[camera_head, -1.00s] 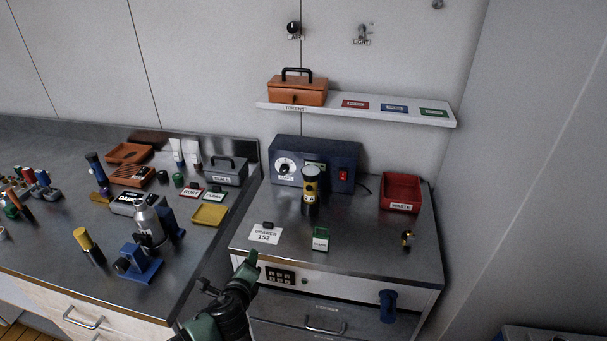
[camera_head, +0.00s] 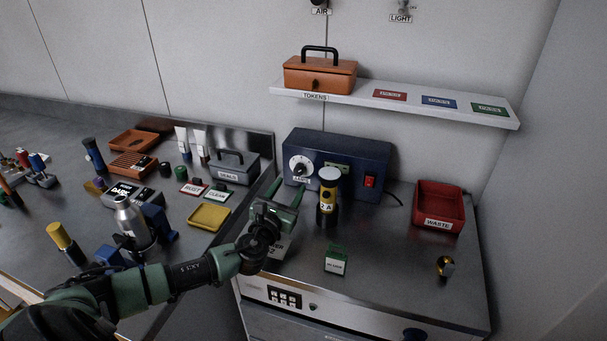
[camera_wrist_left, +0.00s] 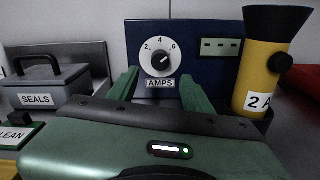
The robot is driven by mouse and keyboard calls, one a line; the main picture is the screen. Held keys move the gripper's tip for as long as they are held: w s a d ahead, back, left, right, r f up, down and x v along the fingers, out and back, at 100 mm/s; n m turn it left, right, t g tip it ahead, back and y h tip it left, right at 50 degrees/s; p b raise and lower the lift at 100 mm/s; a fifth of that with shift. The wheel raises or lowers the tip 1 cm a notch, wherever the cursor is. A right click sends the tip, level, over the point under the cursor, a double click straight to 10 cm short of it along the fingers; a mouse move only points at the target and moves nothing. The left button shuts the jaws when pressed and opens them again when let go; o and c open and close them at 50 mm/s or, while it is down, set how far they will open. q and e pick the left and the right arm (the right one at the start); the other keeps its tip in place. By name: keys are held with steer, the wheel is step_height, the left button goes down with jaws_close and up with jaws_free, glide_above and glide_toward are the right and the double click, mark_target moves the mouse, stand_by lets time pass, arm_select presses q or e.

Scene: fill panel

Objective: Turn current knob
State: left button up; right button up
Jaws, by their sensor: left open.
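The current knob (camera_head: 299,168) is a black pointer on a white round dial, on the front of a dark blue power supply box (camera_head: 350,155). In the left wrist view the dial (camera_wrist_left: 161,58) reads 2, 4, 6 with an AMPS label below, and its pointer aims up and right, near the 6. My left gripper (camera_head: 285,190) is open and empty, in front of the dial and a little below it. In the left wrist view its two green fingers (camera_wrist_left: 160,90) stand on either side of the AMPS label, apart from the knob. My right gripper is not in view.
A yellow and black torch labelled 2 A (camera_head: 328,195) stands close to the right of my left gripper. A grey SEALS box (camera_head: 236,170) stands to the left. A red WASTE bin (camera_head: 440,205) is at the right. A shelf (camera_head: 390,92) hangs above.

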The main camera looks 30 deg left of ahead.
mark_target(298, 173)
arm_select(q)
steer(key=shift+w+a+r, duration=0.1)
steer(key=shift+w+r, duration=0.05)
steer(key=shift+w, duration=0.3)
steer(key=x, duration=0.3)
steer(key=shift+r, duration=0.35)
steer(key=shift+f+x, duration=0.25)
steer(key=shift+x, duration=0.9)
steer(key=shift+w, duration=0.3)
jaws_close()
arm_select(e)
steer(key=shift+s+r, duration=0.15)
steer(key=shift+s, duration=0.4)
